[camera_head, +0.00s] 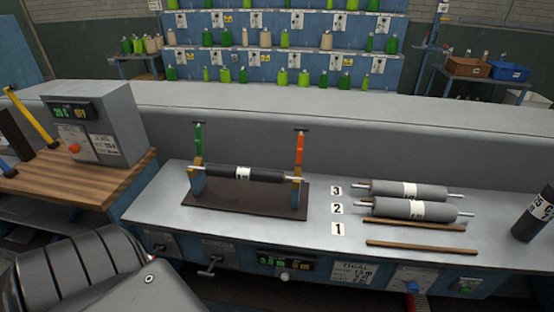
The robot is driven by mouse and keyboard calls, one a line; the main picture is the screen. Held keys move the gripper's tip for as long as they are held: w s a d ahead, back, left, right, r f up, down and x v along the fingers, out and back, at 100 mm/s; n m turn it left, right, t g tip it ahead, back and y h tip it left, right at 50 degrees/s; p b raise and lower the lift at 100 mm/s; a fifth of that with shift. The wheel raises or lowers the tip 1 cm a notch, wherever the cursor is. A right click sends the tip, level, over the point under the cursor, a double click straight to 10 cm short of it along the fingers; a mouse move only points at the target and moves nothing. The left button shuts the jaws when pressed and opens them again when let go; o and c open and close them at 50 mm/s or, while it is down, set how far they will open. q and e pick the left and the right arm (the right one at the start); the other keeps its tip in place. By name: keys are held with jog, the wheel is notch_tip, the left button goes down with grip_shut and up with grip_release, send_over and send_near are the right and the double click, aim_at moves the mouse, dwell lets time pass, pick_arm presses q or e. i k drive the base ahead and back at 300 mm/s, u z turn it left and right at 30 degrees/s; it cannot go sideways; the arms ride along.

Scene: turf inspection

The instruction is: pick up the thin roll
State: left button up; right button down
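A thin dark roll (262,175) with a white label at its middle lies across a stand (232,202) with a dark base plate. Its metal shaft ends rest at two uprights, one with a green handle on top, the other with an orange one. Two thicker grey rolls with white labels lie on the bench at right: one beside marker 3 (382,187), one beside marker 2 (388,207). No roll lies beside marker 1 (338,229). Neither gripper shows; part of my arm fills the lower left corner.
Two brown rails (420,247) lie at the bench's right front. A dark cylinder (528,225) with a white printed band stands tilted at the right edge. A control box (95,120) sits on the wooden top at left. The metal bench (318,190) is bare between stand and markers.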

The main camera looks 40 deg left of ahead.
aim_at(247, 174)
jog(key=u, duration=0.2)
jog(key=i, duration=0.85)
jog(key=u, duration=0.6)
